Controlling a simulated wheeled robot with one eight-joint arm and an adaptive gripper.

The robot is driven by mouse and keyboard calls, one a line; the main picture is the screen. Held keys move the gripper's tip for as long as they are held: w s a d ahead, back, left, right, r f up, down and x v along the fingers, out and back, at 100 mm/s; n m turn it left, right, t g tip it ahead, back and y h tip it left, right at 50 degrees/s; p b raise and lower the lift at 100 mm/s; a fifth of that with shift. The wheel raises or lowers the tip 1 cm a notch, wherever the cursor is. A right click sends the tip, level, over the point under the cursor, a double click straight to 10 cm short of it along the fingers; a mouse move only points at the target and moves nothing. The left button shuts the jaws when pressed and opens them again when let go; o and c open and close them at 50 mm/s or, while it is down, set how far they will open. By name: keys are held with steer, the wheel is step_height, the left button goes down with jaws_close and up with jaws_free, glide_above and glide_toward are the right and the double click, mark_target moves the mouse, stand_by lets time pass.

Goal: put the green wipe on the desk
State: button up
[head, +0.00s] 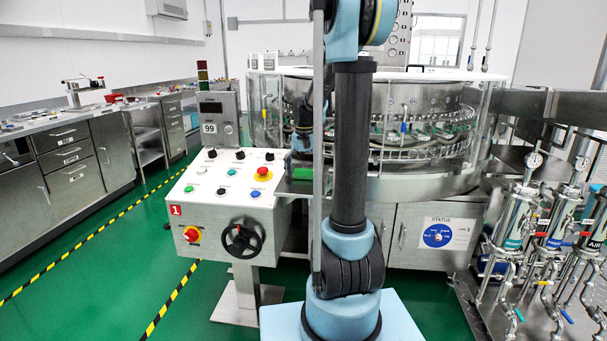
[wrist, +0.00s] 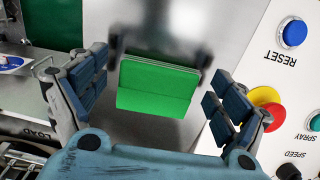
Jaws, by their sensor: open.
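The green wipe (wrist: 155,92) is a folded bright green piece in the middle of the wrist view, in front of a shiny metal surface. In the head view a small green patch that looks like it (head: 301,173) shows beside the control panel, partly cut off by my arm. My gripper (wrist: 156,100) is open, with one dark blue finger on each side of the wipe and a gap on both sides. The desk is probably the steel bench (head: 75,132) along the left wall in the head view.
The white control panel (head: 226,190) with buttons and an emergency stop stands close to the wipe; its buttons also show at the right of the wrist view. The round washer (head: 420,125) is behind. Steel pipes (head: 530,230) stand at right. Green floor lies open at left.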

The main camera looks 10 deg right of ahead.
mark_target(304, 174)
steer(key=shift+r, duration=0.1)
step_height(304, 174, up, 11)
steer(key=s, duration=0.9)
steer(key=s+f+n+t, duration=0.1)
steer(key=s+f+n, duration=0.1)
steer(key=s+f, duration=0.7)
steer(key=s+f+n+t, duration=0.1)
steer(key=s+f, duration=0.8)
steer(key=s, duration=0.6)
steer(key=shift+d+n, duration=0.15)
steer(key=shift+n, duration=0.25)
steer(key=shift+f, duration=0.1)
steer(key=shift+w+f, duration=0.2)
steer(key=shift+w, duration=0.25)
